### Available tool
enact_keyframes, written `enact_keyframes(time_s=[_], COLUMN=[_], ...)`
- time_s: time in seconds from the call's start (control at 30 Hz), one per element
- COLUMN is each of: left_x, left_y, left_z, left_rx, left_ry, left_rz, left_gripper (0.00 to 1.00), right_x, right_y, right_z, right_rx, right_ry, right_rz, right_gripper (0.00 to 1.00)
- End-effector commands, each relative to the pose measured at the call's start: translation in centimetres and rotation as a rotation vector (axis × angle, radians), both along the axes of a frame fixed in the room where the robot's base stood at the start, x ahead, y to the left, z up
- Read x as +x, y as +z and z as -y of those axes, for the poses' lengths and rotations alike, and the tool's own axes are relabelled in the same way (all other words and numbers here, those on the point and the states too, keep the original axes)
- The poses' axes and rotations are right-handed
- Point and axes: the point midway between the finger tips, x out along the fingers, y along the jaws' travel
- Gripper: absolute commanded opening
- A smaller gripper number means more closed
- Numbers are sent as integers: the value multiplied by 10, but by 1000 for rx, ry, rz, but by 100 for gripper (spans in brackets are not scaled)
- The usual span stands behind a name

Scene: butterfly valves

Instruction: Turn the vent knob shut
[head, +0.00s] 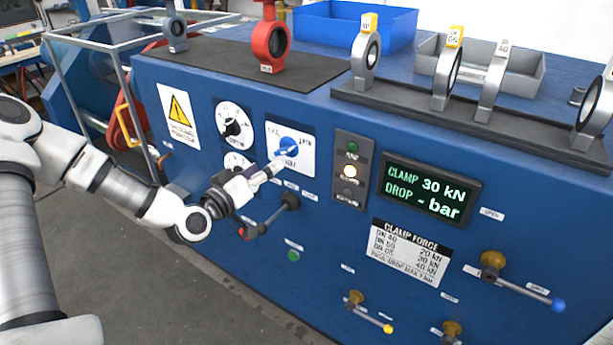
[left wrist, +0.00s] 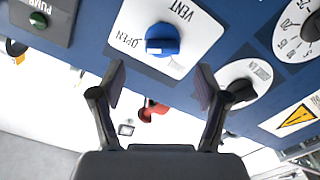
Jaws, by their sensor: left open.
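The vent knob (head: 288,147) is a round blue knob on a white plate on the front of the blue bench. It also shows in the left wrist view (left wrist: 162,39), near the OPEN and VENT lettering. Its exact setting is hard to read. My left gripper (head: 272,170) is just in front of the plate, by the knob's lower side in the head view. In the left wrist view my left gripper (left wrist: 160,85) has its fingers spread wide with nothing between them. The knob lies beyond the fingertips, apart from them. My right gripper is out of view.
Black dials (head: 232,127) sit left of the plate. A grey lamp panel (head: 351,168) and a display (head: 430,189) reading CLAMP 30 kN are to the right. Brass-mounted levers (head: 493,262) project lower right.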

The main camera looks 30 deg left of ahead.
Motion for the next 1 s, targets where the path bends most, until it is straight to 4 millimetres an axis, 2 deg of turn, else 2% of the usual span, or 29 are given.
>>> enact_keyframes(time_s=[0.17, 0.53, 0.63, 0.83, 0.87, 1.0], left_x=[13, 72, 79, 79, 79, 79], left_y=[5, 5, 6, 6, 6, 6], left_z=[1, 7, 7, 7, 7, 7], left_rx=[8, 8, 4, 2, 2, 2], left_ry=[-2, -3, -2, -1, -1, -1], left_rz=[10, 8, 9, 8, 8, 8], left_gripper=[75, 75, 75, 75, 71, 22], right_x=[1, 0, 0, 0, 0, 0], right_y=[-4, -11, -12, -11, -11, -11], right_z=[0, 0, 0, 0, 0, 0], right_rx=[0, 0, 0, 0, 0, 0], right_ry=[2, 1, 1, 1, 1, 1], right_rz=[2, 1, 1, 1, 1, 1], right_gripper=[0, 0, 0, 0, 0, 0])
